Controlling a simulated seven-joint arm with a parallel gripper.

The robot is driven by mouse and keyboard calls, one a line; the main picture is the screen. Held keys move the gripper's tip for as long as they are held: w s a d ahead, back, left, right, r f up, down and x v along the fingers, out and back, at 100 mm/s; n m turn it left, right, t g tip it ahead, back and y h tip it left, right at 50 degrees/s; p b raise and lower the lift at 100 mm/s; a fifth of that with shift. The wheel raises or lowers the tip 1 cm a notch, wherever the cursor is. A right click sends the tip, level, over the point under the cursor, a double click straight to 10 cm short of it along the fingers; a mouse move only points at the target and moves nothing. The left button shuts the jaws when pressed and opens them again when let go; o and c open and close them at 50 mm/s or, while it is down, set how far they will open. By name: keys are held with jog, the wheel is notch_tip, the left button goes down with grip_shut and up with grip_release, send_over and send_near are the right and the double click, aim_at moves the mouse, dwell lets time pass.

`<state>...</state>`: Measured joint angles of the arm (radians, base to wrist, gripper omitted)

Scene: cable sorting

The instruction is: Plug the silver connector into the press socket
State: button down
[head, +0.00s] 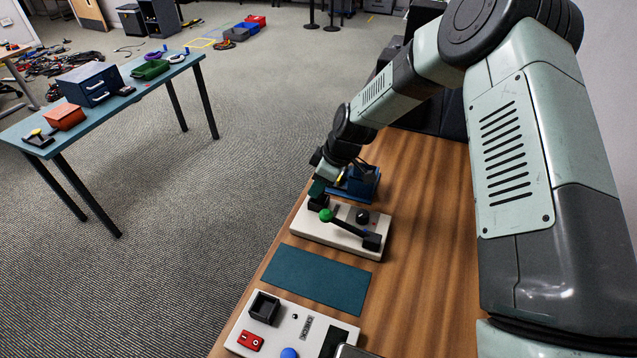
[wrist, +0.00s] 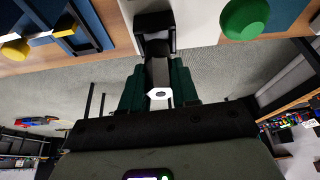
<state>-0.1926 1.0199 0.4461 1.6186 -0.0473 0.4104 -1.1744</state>
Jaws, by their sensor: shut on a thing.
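My gripper (wrist: 158,88) is shut on a grey connector (wrist: 158,70), with a white piece showing between the dark green fingers. The connector's far end reaches the opening of a black press socket (wrist: 154,20); I cannot tell whether it is inside or just in front. In the head view my gripper (head: 317,187) is low over the left end of the white press base (head: 312,232), right above the small black socket (head: 318,203). The connector is hidden there by the gripper.
A lever with a green ball (head: 326,215) is close beside the socket. A blue unit (head: 362,186) stands just behind. In front lie a teal mat (head: 316,279) and a white panel (head: 272,325) with a red switch. A separate table (head: 125,92) is at left.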

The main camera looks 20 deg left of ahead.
jog(key=shift+f, duration=1.1)
jog(key=c, duration=0.8)
grip_release()
jog(key=o, duration=0.5)
jog(key=shift+r, duration=0.1)
jog(key=shift+r, duration=3.45)
jog(key=shift+c, duration=0.2)
